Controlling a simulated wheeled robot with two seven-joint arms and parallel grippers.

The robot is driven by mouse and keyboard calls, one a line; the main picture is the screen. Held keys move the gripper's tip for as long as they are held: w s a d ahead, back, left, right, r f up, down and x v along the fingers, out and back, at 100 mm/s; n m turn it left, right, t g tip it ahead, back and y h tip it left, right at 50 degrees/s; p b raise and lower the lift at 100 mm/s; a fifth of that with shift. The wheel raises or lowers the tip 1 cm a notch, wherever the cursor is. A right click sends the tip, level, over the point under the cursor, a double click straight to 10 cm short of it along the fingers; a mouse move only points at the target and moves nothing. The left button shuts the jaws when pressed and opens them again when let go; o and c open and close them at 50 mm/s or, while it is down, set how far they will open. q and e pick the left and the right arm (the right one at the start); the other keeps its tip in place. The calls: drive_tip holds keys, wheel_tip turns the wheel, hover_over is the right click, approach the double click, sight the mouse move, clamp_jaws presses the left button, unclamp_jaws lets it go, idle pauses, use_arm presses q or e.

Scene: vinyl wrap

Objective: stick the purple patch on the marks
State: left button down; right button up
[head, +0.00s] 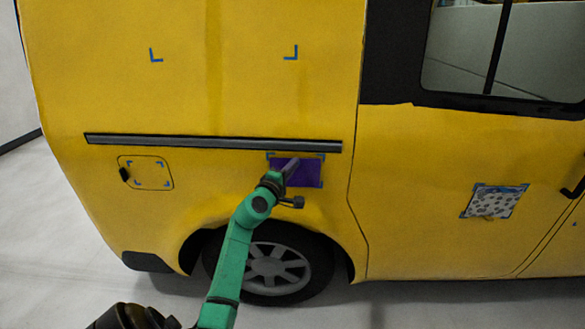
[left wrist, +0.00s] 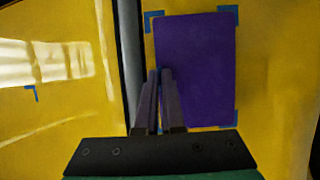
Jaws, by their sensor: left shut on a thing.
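The purple patch (head: 308,174) is against the yellow van side, just under the dark rail and above the rear wheel. In the left wrist view the purple patch (left wrist: 198,70) lies between blue corner marks (left wrist: 228,16); three corners show, and the fourth is hidden behind my fingers. The patch looks roughly lined up with these marks. My left gripper (head: 291,166) reaches it from below left in the head view. Its fingers (left wrist: 160,74) are closed together on one long edge of the patch, beside the rail. My right gripper is not in view.
The dark rail (head: 215,143) runs along the van right beside the patch. Empty blue corner marks (head: 291,53) show higher up, and others surround the fuel flap (head: 146,172). A patterned patch (head: 495,201) is on the door. The rear wheel (head: 272,268) is below.

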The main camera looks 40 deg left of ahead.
use_arm(q)
drive_tip(key=shift+w+a+b, duration=0.3)
drive_tip(key=shift+w, duration=0.15)
idle(1.2)
drive_tip(key=c, duration=1)
unclamp_jaws()
drive_tip(key=shift+o, duration=0.2)
drive_tip(key=b+v, duration=0.1)
drive_tip(key=v, duration=1.3)
drive_tip(key=shift+s, duration=0.25)
